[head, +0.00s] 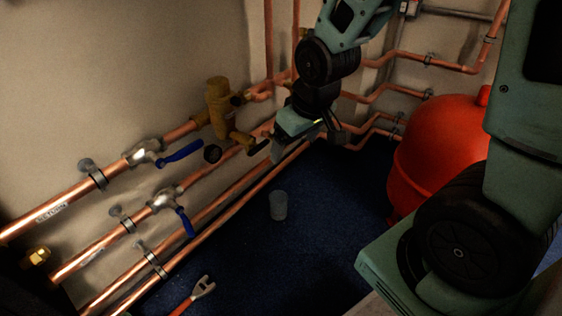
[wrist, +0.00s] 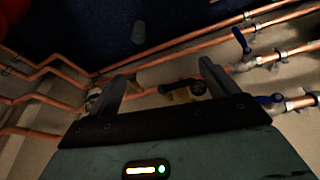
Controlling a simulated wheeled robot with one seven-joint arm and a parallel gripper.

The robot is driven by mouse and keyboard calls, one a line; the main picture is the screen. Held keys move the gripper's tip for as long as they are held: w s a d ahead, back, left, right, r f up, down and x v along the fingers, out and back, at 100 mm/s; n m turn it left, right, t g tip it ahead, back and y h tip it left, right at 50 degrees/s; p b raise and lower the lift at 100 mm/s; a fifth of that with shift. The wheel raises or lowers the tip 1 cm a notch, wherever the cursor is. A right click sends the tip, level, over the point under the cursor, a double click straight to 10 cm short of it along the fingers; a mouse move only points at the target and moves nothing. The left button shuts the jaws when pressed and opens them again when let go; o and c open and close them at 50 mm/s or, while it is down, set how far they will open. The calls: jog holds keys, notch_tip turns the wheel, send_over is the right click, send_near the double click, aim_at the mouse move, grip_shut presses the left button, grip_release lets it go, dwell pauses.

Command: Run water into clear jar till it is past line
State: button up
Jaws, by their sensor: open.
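The clear jar (head: 278,206) stands upright on the dark blue floor, below and slightly left of my gripper. It also shows near the top of the wrist view (wrist: 139,32). I cannot make out a line or water in it. My gripper (head: 303,148) is open and empty, in front of the copper pipes on the wall. A brass valve (head: 218,108) is on the wall left of my gripper. In the wrist view, a brass fitting with a dark handle (wrist: 185,90) shows between my fingers (wrist: 160,82), beyond them; contact is not visible.
Two blue-lever valves (head: 145,152) (head: 164,199) sit on the left pipes. A red tank (head: 433,150) stands at the right. An orange-handled wrench (head: 200,290) lies at the front. The floor around the jar is clear.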

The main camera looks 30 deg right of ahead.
jog(key=w+d+f+n+t+b, duration=0.2)
jog(key=w+d+f+t+b, duration=0.45)
jog(key=w+d+f, duration=0.8)
jog(key=s+d+f+t+y, duration=0.3)
jog(key=s+f+t+y, duration=0.2)
jog(key=s+t+y, duration=0.15)
jog(key=shift+h, duration=0.25)
jog(key=b+x, duration=0.6)
jog(key=x, duration=0.9)
jog(key=shift+w, duration=0.35)
jog(key=shift+w+a+r+b, duration=0.15)
jog(key=shift+w+b, duration=0.15)
jog(key=shift+w, duration=0.25)
